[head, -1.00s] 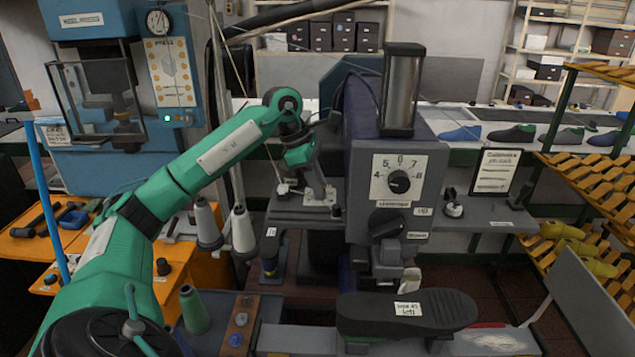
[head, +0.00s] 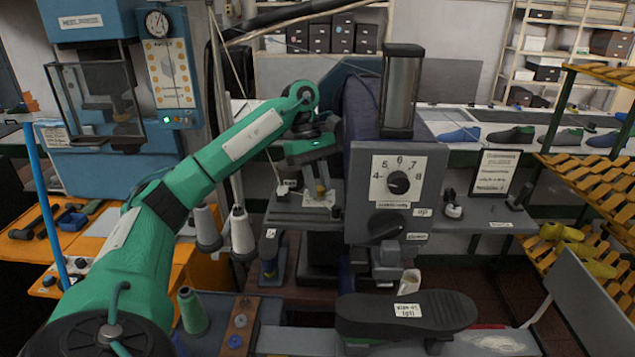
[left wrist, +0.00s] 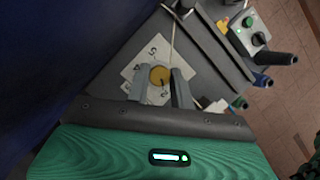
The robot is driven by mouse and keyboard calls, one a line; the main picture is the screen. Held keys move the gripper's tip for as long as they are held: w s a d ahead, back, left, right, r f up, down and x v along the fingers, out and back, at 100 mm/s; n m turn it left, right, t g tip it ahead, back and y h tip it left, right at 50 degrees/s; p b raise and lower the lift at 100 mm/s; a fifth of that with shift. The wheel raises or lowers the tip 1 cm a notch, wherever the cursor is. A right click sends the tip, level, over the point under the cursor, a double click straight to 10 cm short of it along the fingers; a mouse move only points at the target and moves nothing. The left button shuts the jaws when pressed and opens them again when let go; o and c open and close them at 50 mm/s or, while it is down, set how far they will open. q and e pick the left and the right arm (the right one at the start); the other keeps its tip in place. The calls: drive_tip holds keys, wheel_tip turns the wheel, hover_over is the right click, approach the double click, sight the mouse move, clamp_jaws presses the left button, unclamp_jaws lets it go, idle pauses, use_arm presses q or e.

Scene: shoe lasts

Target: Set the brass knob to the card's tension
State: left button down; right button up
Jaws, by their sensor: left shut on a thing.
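The brass knob (left wrist: 160,76) shows in the left wrist view as a round yellow disc on a white dial plate (left wrist: 137,72) with printed numbers. In the head view it is small and partly hidden, on the grey ledge left of the machine face. My left gripper (head: 322,190) points down at it, with one finger on each side, and is shut on it; the fingers also show in the left wrist view (left wrist: 161,78). The knob's exact setting is too small to tell. A framed white card (head: 496,172) stands on the right ledge; its text is too small to read. My right gripper is not in view.
The grey machine face (head: 425,165) carries a black pointer knob (head: 398,183) on a numbered dial and another black knob (head: 386,227) below. A dark shoe sole (head: 375,314) lies in front. Thread cones (head: 240,230) stand left of the ledge. A blue press (head: 95,100) is at left.

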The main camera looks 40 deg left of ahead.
use_arm(q)
drive_tip(key=shift+r+m, duration=0.1)
drive_tip(key=shift+m, duration=0.5)
drive_tip(key=c, duration=1.2)
unclamp_jaws()
drive_tip(key=p+v, duration=0.4)
drive_tip(key=v, duration=0.9)
drive_tip(key=shift+w+r, duration=0.25)
drive_tip(key=shift+r, duration=0.05)
